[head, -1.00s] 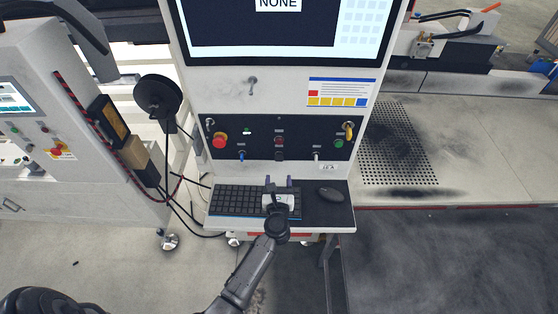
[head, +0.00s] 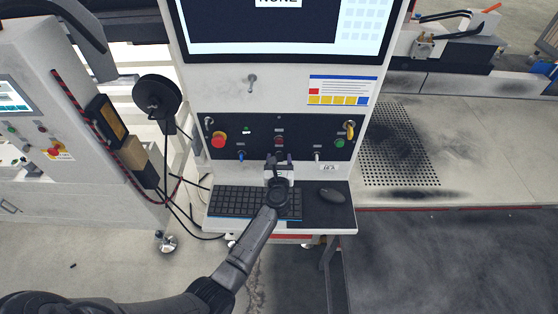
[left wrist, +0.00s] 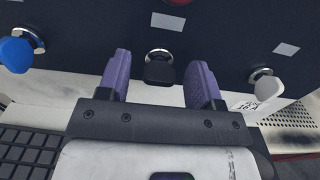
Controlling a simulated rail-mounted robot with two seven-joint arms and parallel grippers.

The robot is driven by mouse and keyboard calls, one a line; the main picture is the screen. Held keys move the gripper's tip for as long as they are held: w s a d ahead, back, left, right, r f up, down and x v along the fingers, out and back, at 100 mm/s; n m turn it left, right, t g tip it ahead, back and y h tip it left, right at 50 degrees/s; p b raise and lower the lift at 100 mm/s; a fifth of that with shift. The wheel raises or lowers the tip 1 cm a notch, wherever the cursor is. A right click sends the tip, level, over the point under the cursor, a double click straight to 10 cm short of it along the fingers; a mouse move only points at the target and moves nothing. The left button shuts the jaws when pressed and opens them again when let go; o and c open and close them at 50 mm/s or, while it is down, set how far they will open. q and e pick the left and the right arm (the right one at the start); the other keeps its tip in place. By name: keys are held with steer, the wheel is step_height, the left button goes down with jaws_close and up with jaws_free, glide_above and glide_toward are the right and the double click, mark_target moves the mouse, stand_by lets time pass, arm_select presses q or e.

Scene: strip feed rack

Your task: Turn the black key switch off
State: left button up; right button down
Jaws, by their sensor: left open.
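The black key switch (left wrist: 160,70) shows in the left wrist view, a black key head in a silver collar on the dark panel. In the head view it is mostly hidden by my gripper. My left gripper (head: 279,160) is open in front of the lower middle of the panel. In the left wrist view its two purple fingers (left wrist: 160,79) stand on either side of the key, with a gap to each side. I cannot tell whether they reach its depth. My right gripper is not in view.
A blue key switch (left wrist: 16,54) sits to the left and a white one (left wrist: 268,88) to the right. A red emergency button (head: 219,140) and a yellow-handled switch (head: 348,130) are farther out. The keyboard (head: 235,200) and mouse (head: 331,195) lie on the shelf below.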

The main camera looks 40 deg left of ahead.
arm_select(q)
steer(key=shift+c, duration=0.4)
steer(key=c, duration=0.9)
steer(key=shift+o, duration=0.2)
steer(key=m+p, duration=0.2)
steer(key=m, duration=0.2)
steer(key=shift+d+r, duration=0.1)
steer(key=m+p, duration=0.1)
steer(key=m, duration=0.3)
steer(key=shift+w+m+p, duration=0.1)
steer(key=shift+m+p, duration=0.2)
steer(key=shift+p, duration=0.1)
steer(key=m+p, duration=0.1)
steer(key=m, duration=0.3)
steer(key=shift+m+p, duration=0.3)
steer(key=shift+p, duration=0.05)
steer(key=shift+f+m+p, duration=0.15)
steer(key=shift+m+p, duration=0.25)
steer(key=shift+m, duration=0.7)
steer(key=shift+f+m+p, duration=0.1)
steer(key=shift+m+p, duration=0.25)
steer(key=shift+m, duration=0.75)
